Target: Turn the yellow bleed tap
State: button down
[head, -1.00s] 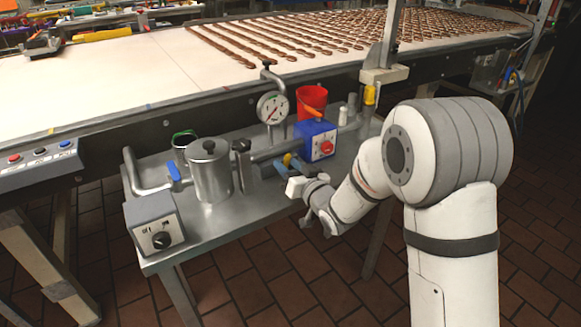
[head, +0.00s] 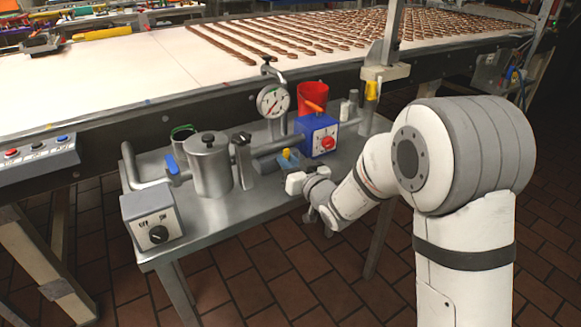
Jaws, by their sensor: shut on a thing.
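The yellow bleed tap (head: 286,153) shows as a small yellow piece under the pipe, between the steel pot and the blue box. My gripper (head: 289,164) reaches it from the front right and is shut on it. The dark blue fingertips look small here and the wrist partly covers them. I cannot tell the tap's exact angle.
The steel pot (head: 208,168) and a blue-handled valve (head: 172,164) stand to the left. A switch box (head: 152,218) sits on the table's front left.

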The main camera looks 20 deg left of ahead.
jog(key=c, duration=1.4)
grip_release()
jog(key=shift+o, duration=0.2)
jog(key=v, duration=0.8)
